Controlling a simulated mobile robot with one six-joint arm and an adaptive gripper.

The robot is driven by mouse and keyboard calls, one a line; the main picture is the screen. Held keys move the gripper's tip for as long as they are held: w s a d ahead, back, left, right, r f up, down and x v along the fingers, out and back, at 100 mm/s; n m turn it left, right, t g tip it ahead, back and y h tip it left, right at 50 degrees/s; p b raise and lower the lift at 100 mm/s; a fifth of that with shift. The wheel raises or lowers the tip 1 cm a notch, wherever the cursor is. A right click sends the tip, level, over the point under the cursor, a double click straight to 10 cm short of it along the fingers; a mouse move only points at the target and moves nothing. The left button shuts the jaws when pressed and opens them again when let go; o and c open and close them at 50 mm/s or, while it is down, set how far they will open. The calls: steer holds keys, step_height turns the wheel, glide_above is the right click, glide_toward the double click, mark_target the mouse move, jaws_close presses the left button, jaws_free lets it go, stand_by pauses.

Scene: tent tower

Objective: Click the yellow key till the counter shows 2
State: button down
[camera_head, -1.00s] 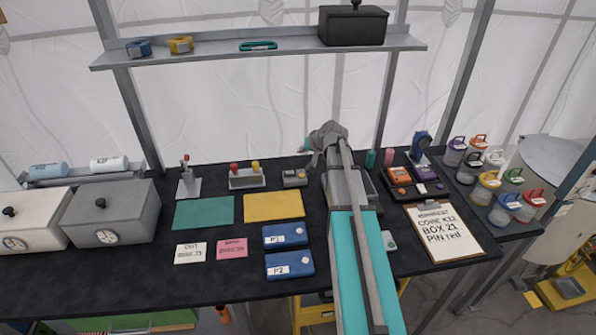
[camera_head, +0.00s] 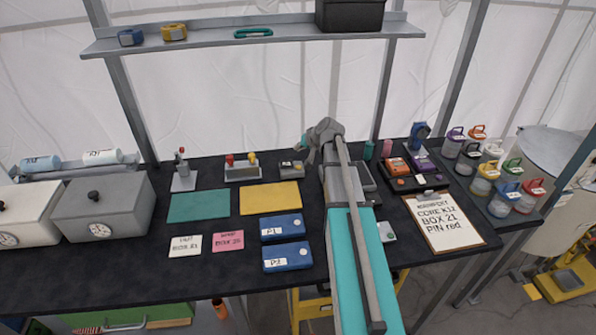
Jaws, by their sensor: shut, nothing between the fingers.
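A small grey block carries a red key and a yellow key (camera_head: 252,156) side by side, near the back of the dark table. The yellow key is the right one and stands up. A small grey device (camera_head: 291,168), perhaps the counter, sits just right of the block; its reading is too small to make out. My gripper (camera_head: 305,146) is at the end of my arm, above and right of this device in the picture, apart from the yellow key. It is shut and empty; its fingertips are small and partly hidden by the wrist.
A yellow mat (camera_head: 270,198) and a green mat (camera_head: 199,205) lie in front. Blue boxes (camera_head: 287,257), a clipboard (camera_head: 444,222) and lidded jars (camera_head: 506,198) stand around. A grey lever stand (camera_head: 183,180) is left of the key block. A shelf (camera_head: 290,32) hangs above.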

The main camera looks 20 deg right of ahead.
mark_target(299, 167)
steer(key=shift+f+b, duration=2.7)
steer(key=shift+f, duration=0.25)
steer(key=shift+f, duration=0.1)
steer(key=shift+f+b, duration=0.35)
steer(key=shift+b, duration=0.05)
steer(key=shift+f+b, duration=0.45)
steer(key=shift+b, duration=0.05)
stand_by(0.4)
steer(key=shift+r, duration=0.2)
steer(key=shift+r+p, duration=0.7)
steer(key=shift+p, duration=0.25)
steer(key=shift+r+p, duration=2.55)
